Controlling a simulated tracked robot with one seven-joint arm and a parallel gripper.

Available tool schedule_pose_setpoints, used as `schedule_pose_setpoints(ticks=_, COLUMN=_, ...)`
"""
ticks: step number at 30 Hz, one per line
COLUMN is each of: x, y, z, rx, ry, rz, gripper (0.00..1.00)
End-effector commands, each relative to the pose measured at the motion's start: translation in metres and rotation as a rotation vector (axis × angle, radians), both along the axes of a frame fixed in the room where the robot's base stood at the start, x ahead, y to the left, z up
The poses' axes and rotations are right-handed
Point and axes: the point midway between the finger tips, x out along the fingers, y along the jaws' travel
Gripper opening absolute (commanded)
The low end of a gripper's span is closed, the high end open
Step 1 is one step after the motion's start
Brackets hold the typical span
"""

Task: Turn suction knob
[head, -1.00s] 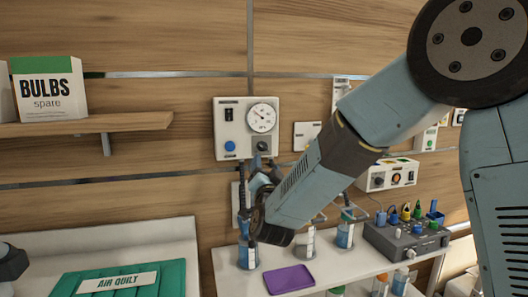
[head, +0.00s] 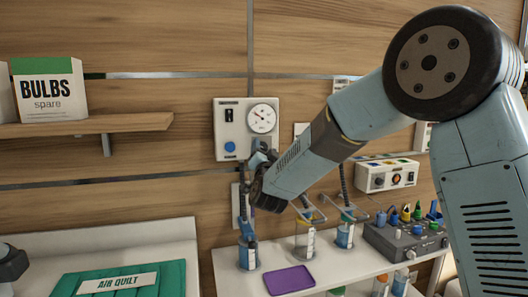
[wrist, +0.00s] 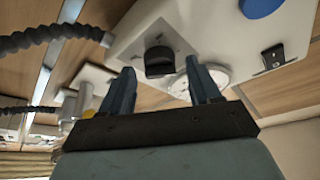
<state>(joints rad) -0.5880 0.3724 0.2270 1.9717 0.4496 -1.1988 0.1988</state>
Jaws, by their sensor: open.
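The suction unit (head: 230,113) is a white box on the wood wall with a round gauge (head: 262,117), a black switch and a blue button (head: 230,147). Its dark knob (wrist: 159,61) shows in the wrist view on a square plate, just beyond my fingertips and between their lines. Contact with the knob cannot be told.
A dark corrugated hose (wrist: 50,36) runs at the upper left of the wrist view. Below the unit, a white shelf (head: 235,283) holds clear jars (head: 305,240), a purple tray (head: 289,280) and a grey box (head: 405,240). A wooden shelf (head: 140,123) is at left.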

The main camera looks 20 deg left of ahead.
Motion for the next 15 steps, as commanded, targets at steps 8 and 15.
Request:
schedule_pose_setpoints(ticks=8, x=-0.0003, y=0.0, z=0.0001, rx=0.0, ry=0.0, rz=0.0, gripper=0.38)
schedule_pose_setpoints(ticks=15, x=-0.0002, y=-0.0002, z=-0.0002, rx=0.0, ry=0.0, rz=0.0, gripper=0.15)
